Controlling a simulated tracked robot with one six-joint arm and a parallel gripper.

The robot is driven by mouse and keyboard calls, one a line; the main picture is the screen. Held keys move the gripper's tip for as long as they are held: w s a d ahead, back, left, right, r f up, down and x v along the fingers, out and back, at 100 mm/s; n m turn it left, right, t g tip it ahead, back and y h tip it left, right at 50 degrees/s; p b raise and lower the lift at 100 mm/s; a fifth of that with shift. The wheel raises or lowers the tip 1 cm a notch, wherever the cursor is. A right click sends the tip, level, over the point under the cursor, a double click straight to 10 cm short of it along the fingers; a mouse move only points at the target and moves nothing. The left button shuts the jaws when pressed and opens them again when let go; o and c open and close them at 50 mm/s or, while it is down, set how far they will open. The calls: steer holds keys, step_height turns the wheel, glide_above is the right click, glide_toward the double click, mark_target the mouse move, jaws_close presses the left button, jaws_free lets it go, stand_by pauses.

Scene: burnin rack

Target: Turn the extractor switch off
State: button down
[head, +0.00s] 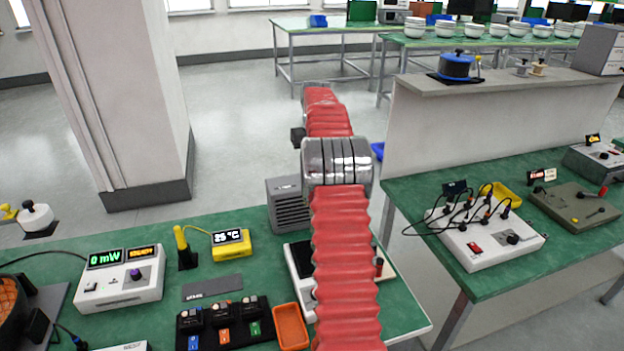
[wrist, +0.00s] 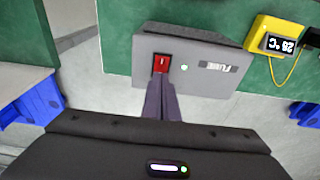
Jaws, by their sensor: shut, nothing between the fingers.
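The extractor is a grey box (wrist: 215,75) with "FUME" lettering, upside down in the wrist view. In the head view the grey box with slats (head: 287,212) stands at the bench's back edge, partly behind my arm. Its red rocker switch (wrist: 161,64) sits in a dark frame, with a small lit green lamp (wrist: 184,67) beside it. My gripper (wrist: 162,82) is shut and empty, its fingertips at the edge of the switch. I cannot tell whether they touch it. The switch and my fingers are not visible in the head view.
A yellow thermometer box (head: 232,244) with a cable stands left of the extractor. An orange tray (head: 291,326) and a black rack (head: 224,322) lie in front. A white power meter (head: 120,276) stands at left. A pillar (head: 120,100) rises behind the bench.

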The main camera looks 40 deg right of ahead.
steer(key=shift+f, duration=0.15)
step_height(320, 180, up, 7)
stand_by(1.3)
stand_by(0.5)
